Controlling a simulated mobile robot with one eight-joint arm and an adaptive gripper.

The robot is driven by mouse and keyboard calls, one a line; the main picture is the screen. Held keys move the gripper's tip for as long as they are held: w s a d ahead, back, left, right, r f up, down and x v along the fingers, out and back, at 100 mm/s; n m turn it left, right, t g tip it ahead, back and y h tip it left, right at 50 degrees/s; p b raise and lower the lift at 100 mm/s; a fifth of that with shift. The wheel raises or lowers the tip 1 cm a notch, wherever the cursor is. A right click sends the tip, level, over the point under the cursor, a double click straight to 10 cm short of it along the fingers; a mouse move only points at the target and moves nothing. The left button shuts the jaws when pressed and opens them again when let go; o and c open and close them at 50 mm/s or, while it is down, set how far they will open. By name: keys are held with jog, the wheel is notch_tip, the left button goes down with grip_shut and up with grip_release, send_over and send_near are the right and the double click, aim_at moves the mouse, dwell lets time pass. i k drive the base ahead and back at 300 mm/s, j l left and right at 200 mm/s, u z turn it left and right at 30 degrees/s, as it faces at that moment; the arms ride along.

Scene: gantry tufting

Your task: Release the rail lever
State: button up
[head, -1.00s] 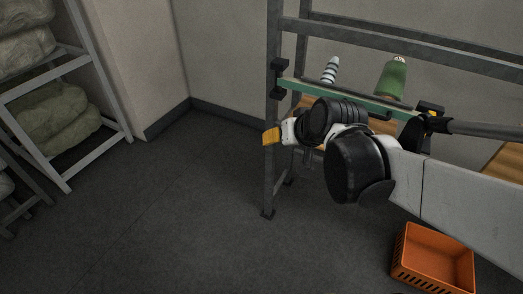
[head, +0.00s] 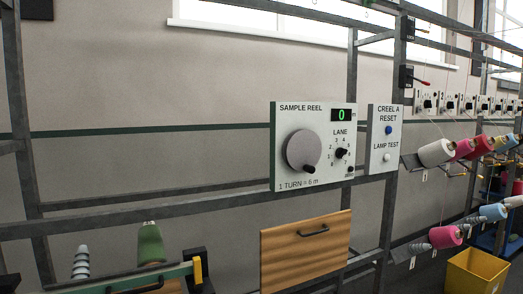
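In the head view, a green rail (head: 172,274) runs along the bottom left. A black bracket (head: 204,284) holds its right end, with a short upright yellow piece (head: 197,269) on it. This yellow piece looks like a lever, but I cannot tell if it is the rail lever or whether it is locked. The rail's left part runs towards another black bracket (head: 9,283) at the bottom left corner. My gripper and arm are outside the view.
A green cone (head: 151,246) and a striped cone (head: 81,263) stand behind the rail. A sample reel panel (head: 312,180) and a wooden drawer (head: 305,258) are on the frame. Yarn cones (head: 437,152) and a yellow bin (head: 474,272) are at right.

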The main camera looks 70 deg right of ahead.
aim_at(412, 28)
jog(key=z, duration=3.45)
